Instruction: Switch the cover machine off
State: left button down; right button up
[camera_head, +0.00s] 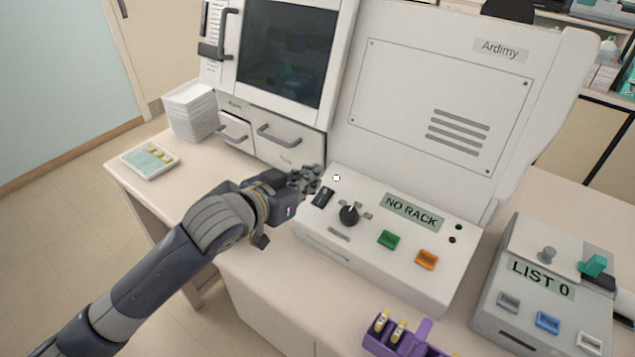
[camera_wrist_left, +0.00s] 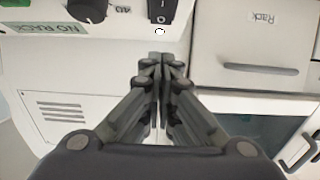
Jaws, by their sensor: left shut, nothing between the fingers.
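The cover machine (camera_head: 400,140) is a white unit labelled "Ardimy", with a sloping front panel and a "NO RACK" display (camera_head: 414,211). A black rocker switch (camera_head: 323,197) sits at the panel's left end; in the left wrist view the switch (camera_wrist_left: 162,12) shows at the top edge with I and O marks. My left gripper (camera_head: 308,180) is shut and empty, just behind and left of the switch. In the left wrist view its fingertips (camera_wrist_left: 160,60) point toward the switch, with a visible gap in the picture. My right gripper is not in view.
A black knob (camera_head: 349,214), a green button (camera_head: 388,240) and an orange button (camera_head: 427,260) share the panel. A "LIST 0" device (camera_head: 540,276) stands to the right. A purple rack (camera_head: 395,343) with yellow-capped items is in front. White stacked trays (camera_head: 191,110) stand at left.

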aim_at(318, 201)
pick_arm(q)
jog(key=f, duration=0.1)
jog(key=w+f, duration=0.1)
jog(key=d+f, duration=0.1)
jog(key=shift+w+d+p, duration=0.1)
jog(key=shift+w+p, duration=0.15)
jog(key=shift+p, duration=0.1)
jog(key=shift+f, duration=0.15)
jog(key=shift+w+d+f, duration=0.1)
jog(key=shift+w+f, duration=0.05)
jog(key=shift+f, duration=0.1)
jog(key=shift+w+d+f+p, duration=0.15)
jog(key=shift+w+p, duration=0.1)
jog(key=shift+p, duration=0.15)
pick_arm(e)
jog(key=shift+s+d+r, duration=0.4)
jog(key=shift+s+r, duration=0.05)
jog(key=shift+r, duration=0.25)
pick_arm(q)
jog(key=shift+s+f, duration=0.1)
